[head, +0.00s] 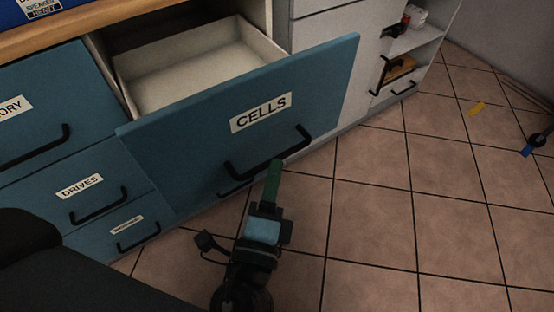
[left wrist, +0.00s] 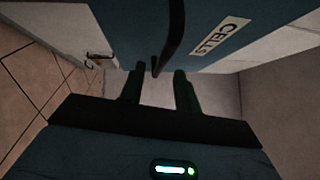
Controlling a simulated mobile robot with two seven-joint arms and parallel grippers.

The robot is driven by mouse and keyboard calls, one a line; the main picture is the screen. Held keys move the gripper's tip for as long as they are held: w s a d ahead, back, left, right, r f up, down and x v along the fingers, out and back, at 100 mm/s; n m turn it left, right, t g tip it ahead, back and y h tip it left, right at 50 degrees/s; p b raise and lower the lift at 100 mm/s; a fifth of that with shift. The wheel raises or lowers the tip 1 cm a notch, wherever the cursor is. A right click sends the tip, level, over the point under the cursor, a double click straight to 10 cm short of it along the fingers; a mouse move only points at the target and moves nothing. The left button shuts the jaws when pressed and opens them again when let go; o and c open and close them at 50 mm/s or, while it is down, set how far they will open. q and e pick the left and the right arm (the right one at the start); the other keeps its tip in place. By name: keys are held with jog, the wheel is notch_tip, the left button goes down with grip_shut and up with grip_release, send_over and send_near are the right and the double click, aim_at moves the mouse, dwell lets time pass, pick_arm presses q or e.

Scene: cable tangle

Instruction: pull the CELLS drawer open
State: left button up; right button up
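The CELLS drawer (head: 200,150) stands pulled well out, its blue front tilted in the picture and its pale, empty inside (head: 195,75) showing. Its black bar handle (head: 270,158) is below the CELLS label (head: 260,112). My left gripper (head: 275,168) is just below and in front of the handle bar. In the left wrist view the two green fingers (left wrist: 159,90) are apart, with the handle (left wrist: 172,40) beyond and between their tips. Nothing is gripped. I cannot tell whether a finger touches the handle. My right gripper is not in view.
Closed blue drawers sit to the left, among them the DRIVES drawer (head: 85,187). A wooden worktop (head: 85,30) runs above. A white cabinet with open shelves (head: 405,45) stands at right. The tiled floor (head: 375,220) is clear around the gripper; small items lie far right.

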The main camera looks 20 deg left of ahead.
pick_arm(q)
jog(key=s, duration=0.3)
jog(key=shift+s+d+f, duration=0.15)
jog(key=shift+d+f, duration=0.05)
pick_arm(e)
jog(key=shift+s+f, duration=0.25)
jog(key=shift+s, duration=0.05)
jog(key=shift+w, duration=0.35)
pick_arm(q)
jog(key=shift+s+a, duration=0.1)
